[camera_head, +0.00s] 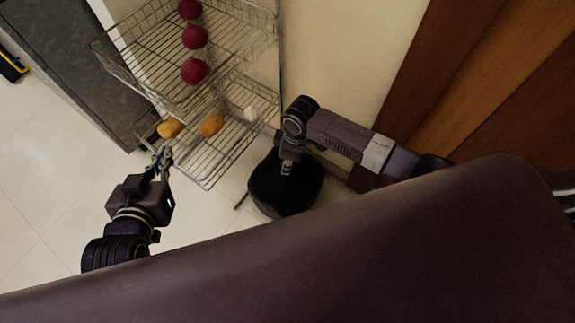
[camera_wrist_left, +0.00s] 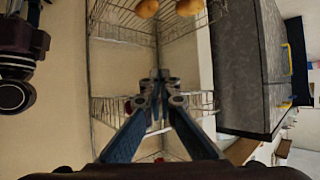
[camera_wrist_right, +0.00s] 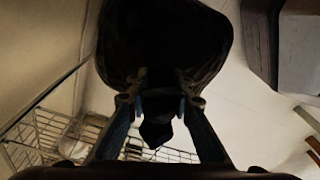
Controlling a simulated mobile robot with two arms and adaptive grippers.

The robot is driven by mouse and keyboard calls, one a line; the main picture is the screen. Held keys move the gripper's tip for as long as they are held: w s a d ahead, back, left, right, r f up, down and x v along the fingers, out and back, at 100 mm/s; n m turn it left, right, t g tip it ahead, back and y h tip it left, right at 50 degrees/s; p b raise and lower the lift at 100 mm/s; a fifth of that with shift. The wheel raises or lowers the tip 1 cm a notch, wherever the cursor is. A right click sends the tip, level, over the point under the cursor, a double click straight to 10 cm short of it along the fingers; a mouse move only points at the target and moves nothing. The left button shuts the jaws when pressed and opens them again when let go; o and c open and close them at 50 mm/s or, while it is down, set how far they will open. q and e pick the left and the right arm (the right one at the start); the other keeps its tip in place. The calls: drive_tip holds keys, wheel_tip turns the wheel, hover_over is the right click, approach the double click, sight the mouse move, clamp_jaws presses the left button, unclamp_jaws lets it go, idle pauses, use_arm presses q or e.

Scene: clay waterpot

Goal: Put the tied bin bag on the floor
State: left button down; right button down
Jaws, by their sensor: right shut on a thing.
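The black tied bin bag (camera_head: 285,190) is below my right gripper (camera_head: 287,166) in the head view, beside the wire rack. In the right wrist view the dark bag (camera_wrist_right: 165,40) fills the top middle, and its knotted neck sits between the fingertips of my right gripper (camera_wrist_right: 160,105), which is shut on it. I cannot tell whether the bag's bottom touches the floor (camera_head: 200,215). My left gripper (camera_head: 161,157) is beside the rack's lower basket. In the left wrist view its fingertips (camera_wrist_left: 159,82) are together, with nothing held.
The wire rack (camera_head: 205,160) holds red onions (camera_head: 195,71) above and potatoes (camera_head: 211,125) below, close to both grippers. A grey-topped cabinet (camera_head: 85,75) stands at the left. A brown wooden door (camera_head: 490,70) is at the right. Pale floor is clear at the lower left.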

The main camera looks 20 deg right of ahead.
use_arm(q)
drive_tip(key=shift+w+d+r+t+h, duration=0.2)
drive_tip(key=shift+w+r+t, duration=0.25)
drive_tip(key=shift+r, duration=0.35)
drive_tip(key=shift+w+d+r+t+h, duration=0.1)
drive_tip(key=shift+w+d+r+t, duration=0.25)
drive_tip(key=shift+r, duration=0.45)
use_arm(e)
drive_tip(key=shift+w+f, duration=0.1)
drive_tip(key=shift+f, duration=0.55)
use_arm(q)
drive_tip(key=shift+w+a, duration=0.1)
drive_tip(key=shift+w, duration=0.05)
use_arm(e)
drive_tip(key=shift+f, duration=0.1)
drive_tip(key=c, duration=1.7)
unclamp_jaws()
drive_tip(key=shift+f, duration=0.1)
